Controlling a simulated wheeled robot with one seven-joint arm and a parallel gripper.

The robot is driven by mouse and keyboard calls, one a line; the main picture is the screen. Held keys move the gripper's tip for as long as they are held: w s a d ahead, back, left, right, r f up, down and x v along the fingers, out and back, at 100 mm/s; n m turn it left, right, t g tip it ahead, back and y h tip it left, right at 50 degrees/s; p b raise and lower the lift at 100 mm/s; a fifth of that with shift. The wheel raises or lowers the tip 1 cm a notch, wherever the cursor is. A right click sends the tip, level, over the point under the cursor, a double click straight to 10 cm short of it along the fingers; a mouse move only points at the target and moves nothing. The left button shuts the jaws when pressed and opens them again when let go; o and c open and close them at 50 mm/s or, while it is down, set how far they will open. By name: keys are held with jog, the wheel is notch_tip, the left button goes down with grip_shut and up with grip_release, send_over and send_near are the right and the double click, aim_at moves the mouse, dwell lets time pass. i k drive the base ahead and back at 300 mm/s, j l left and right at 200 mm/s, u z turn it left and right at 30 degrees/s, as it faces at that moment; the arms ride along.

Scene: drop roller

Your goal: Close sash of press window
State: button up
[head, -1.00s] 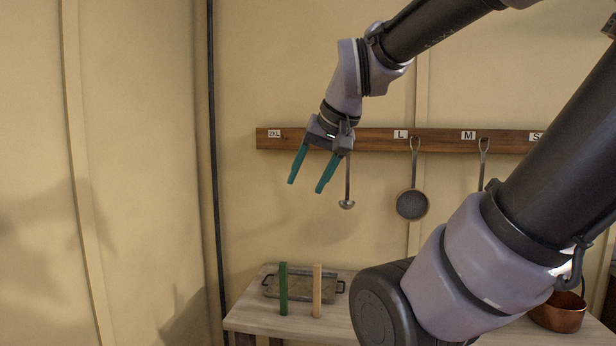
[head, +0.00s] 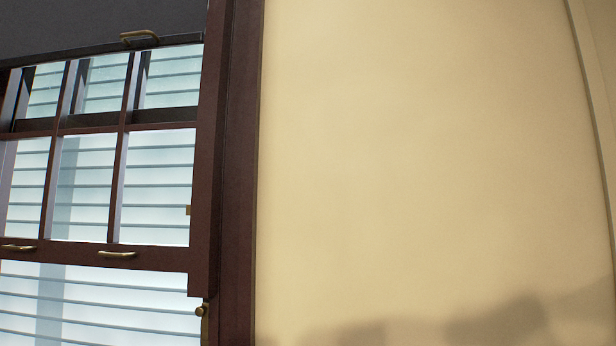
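The press window stands at the left of the head view in a dark red-brown frame (head: 235,170). Its sash (head: 155,258) is raised, with panes above its bottom rail and an open gap (head: 100,300) below it, through which pale slats show. Two brass handles are on the bottom rail, one at the left (head: 18,247) and one nearer the middle (head: 117,254). A small brass catch (head: 202,310) is on the frame at the lower right of the sash. My gripper is not in this view.
A bare cream wall (head: 420,150) fills the middle and right. A dark panel (head: 90,22) with a brass handle (head: 139,37) is above the panes. A shadow lies along the wall's lower part.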

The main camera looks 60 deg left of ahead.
aim_at(112, 254)
jog(key=k+u, duration=0.1)
jog(key=u, duration=3.25)
